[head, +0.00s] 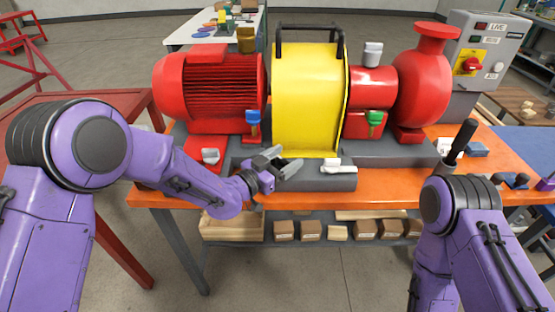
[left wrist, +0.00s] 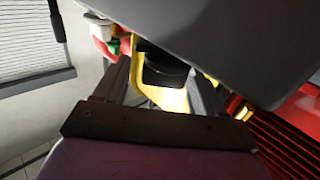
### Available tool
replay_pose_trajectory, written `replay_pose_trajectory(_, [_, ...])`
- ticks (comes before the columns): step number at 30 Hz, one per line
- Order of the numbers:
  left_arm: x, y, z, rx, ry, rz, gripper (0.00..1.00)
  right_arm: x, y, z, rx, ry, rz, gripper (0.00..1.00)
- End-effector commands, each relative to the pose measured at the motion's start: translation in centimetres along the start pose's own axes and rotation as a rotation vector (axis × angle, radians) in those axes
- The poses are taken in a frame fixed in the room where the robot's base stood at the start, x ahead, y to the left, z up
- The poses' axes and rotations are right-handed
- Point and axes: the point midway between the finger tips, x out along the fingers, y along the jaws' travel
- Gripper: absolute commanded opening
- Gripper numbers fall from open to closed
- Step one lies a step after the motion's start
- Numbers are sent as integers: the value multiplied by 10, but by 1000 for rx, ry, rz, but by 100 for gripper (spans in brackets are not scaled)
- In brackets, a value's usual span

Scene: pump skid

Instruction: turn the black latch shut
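My left gripper (head: 283,163) is in front of the yellow guard (head: 308,100), low near its base. Its two fingers are apart. In the left wrist view a black rounded part (left wrist: 165,72), which looks like the black latch, sits against yellow metal between the spread fingers (left wrist: 160,85). I cannot tell whether the fingers touch it. My right gripper is not in view; only my right arm shows.
The red motor (head: 210,85) stands left of the guard and the red pump (head: 424,80) right. Blue (head: 253,118) and green (head: 375,118) handles and a white-handled part (head: 331,165) are near the gripper. The orange bench (head: 390,182) front is mostly clear.

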Motion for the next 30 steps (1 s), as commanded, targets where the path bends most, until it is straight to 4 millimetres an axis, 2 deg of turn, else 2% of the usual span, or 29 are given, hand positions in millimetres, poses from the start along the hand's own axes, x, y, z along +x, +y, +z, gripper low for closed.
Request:
replay_pose_trajectory(5, [-1, -1, 1, 1, -1, -2, 70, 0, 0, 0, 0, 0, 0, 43])
replay_pose_trajectory(8, [-8, -2, 2, 1, -1, -4, 70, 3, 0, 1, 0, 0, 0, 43])
replay_pose_trajectory(18, [-84, 0, 2, -1, 0, -4, 70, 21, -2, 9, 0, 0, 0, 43])
replay_pose_trajectory(21, [-98, -1, 2, 1, -1, -3, 70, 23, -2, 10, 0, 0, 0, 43])
replay_pose_trajectory(30, [-106, 0, 0, 1, -2, -1, 70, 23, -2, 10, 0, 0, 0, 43])
